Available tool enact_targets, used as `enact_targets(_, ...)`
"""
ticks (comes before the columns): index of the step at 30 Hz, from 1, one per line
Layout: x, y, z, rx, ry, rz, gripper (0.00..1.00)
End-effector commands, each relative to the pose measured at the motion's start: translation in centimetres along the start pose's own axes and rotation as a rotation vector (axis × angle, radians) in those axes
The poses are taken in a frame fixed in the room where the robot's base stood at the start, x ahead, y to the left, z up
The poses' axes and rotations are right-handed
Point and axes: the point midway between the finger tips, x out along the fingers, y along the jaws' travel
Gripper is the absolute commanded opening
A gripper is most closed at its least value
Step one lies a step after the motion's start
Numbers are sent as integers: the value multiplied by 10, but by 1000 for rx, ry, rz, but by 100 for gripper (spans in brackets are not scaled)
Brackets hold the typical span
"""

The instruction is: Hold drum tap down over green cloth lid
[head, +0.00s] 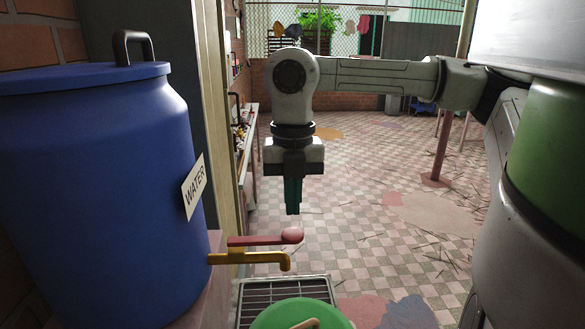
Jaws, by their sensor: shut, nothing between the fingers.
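The drum tap has a yellow spout (250,259) and a red lever (268,239) that ends in a round knob. It sticks out from the lower right of the blue drum (95,190), which bears a WATER label. A green lid (300,314) with a tan handle shows at the bottom edge, below and to the right of the spout; its lower part is cut off. I cannot tell whether it is cloth. My gripper (293,212) points down, shut and empty, a little above the lever's knob and apart from it.
A metal grate (262,291) lies under the tap, around the green lid. A narrow shelf with small items (243,130) runs along the left wall. A pink post (452,100) stands on the right. The checkered floor (350,190) behind my gripper is mostly open, with scattered sticks.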

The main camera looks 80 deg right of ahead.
Motion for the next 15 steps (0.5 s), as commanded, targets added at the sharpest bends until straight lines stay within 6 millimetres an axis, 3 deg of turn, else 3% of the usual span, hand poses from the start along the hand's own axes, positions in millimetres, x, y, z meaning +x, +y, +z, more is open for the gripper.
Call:
enact_targets(6, 28, 0, 0, -1, 2, 1, 0)
enact_targets(15, 40, 0, 0, 1, 0, 0, 0)
